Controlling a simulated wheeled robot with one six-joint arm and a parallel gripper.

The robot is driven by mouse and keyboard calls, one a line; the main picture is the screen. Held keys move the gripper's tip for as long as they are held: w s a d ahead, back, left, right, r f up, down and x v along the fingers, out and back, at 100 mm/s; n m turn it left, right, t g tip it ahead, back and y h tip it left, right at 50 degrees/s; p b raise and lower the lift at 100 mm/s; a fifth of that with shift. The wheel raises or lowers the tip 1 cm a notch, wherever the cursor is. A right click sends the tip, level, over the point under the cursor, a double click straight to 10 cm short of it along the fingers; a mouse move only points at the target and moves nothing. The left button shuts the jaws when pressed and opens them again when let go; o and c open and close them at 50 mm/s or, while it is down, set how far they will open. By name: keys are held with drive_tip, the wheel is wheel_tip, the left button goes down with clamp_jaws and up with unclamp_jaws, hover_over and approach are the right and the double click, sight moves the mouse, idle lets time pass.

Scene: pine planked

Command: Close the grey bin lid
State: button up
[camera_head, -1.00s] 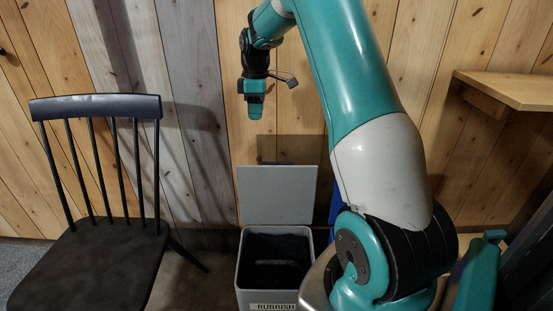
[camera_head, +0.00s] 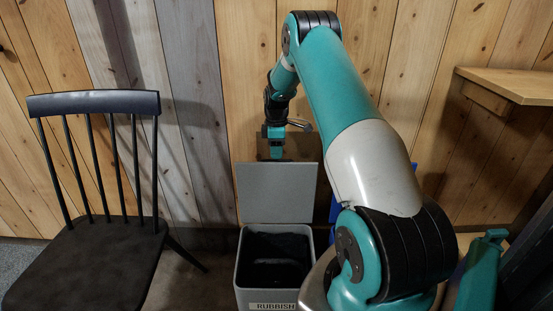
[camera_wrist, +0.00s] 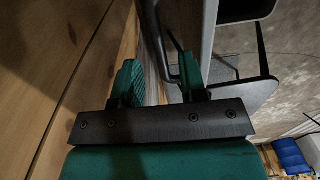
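The grey bin (camera_head: 242,290) stands on the floor against the wall, with a "RUBBISH" label on its front. Its grey lid (camera_head: 277,193) stands raised, leaning back toward the wall, and the dark inside of the bin shows. My gripper (camera_head: 276,155) points down at the lid's top edge, close to the wall; whether it touches the lid cannot be told. In the wrist view my gripper (camera_wrist: 160,75) has its two green fingers apart, with nothing clearly held between them. A grey edge, seemingly the lid (camera_wrist: 208,25), runs beside the right finger.
A black chair (camera_head: 95,105) stands to the left of the bin. A wooden shelf (camera_head: 510,85) juts out at the right. The plank wall (camera_head: 255,80) is close behind the lid.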

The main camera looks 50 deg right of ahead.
drive_tip(key=shift+f, duration=1.4)
clamp_jaws()
drive_tip(key=shift+a, duration=0.1)
